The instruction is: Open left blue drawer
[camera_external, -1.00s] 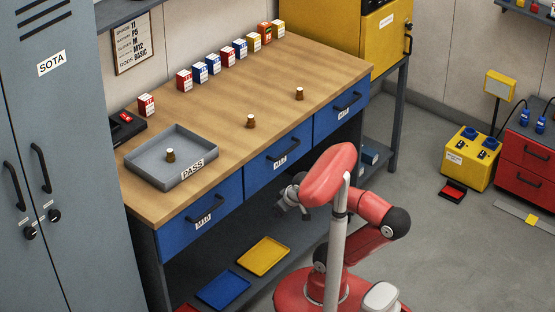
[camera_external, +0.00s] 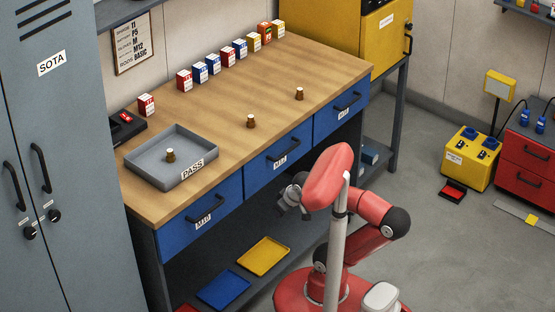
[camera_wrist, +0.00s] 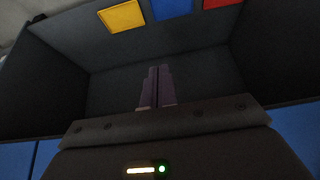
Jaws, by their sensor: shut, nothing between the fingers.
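The left blue drawer (camera_external: 177,239) is shut at the near left end of the wooden-topped workbench, with a dark bar handle (camera_external: 206,214) and a white label on its front. The middle blue drawer (camera_external: 258,174) and the right blue drawer (camera_external: 325,123) are also shut. My gripper (camera_external: 283,208) is to the right of the left drawer, in front of the bench below the middle drawer, apart from the handles. In the wrist view, its fingers (camera_wrist: 155,88) are together and empty. Parts of blue fronts show at the lower edges there.
A grey tray (camera_external: 146,170) holding a small brown part stands on the bench top (camera_external: 225,120). A yellow tray (camera_external: 264,256) and a blue tray (camera_external: 224,289) lie on the lower shelf. A grey locker (camera_external: 75,190) stands close by the bench's left end.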

